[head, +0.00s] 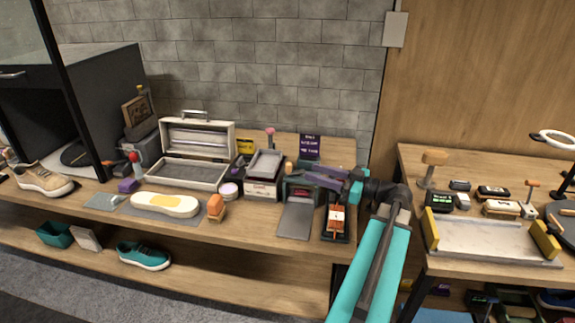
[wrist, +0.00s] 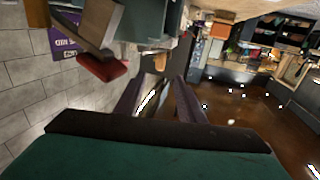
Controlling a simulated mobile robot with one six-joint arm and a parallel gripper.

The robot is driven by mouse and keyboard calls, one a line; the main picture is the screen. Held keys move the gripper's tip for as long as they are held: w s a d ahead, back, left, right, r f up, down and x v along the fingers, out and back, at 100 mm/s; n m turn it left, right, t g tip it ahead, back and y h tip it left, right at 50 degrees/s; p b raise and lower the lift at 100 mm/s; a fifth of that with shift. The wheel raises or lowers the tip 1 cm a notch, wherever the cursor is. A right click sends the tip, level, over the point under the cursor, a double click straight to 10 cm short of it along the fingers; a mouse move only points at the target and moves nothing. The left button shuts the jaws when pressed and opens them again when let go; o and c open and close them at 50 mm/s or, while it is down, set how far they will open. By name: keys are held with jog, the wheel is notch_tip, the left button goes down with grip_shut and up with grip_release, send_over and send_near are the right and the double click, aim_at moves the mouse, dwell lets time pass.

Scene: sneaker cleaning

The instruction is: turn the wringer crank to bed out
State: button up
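The wringer (head: 300,191) appears to be the dark green device on the bench, with a grey flat bed (head: 296,220) in front of it. My gripper (head: 324,175) is at its upper right, and its purple fingers partly cover it. In the wrist view my gripper (wrist: 160,82) shows two fingers apart, with a gap and nothing clearly held between them. A red grip (wrist: 101,66) on a pale bar, possibly the crank handle, is left of the fingertips and apart from them. I cannot make out the crank in the head view.
An orange-topped item (head: 336,219) stands close right of the bed. A purple sign (head: 310,146) is behind the wringer. A gap separates this bench from the right table (head: 412,163).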

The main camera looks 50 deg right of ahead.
aim_at(288, 173)
jog(key=p+x, duration=0.2)
jog(key=x, duration=0.8)
jog(key=shift+w+a+p, duration=0.1)
jog(key=shift+w+p, duration=0.1)
jog(key=shift+p, duration=0.1)
grip_shut()
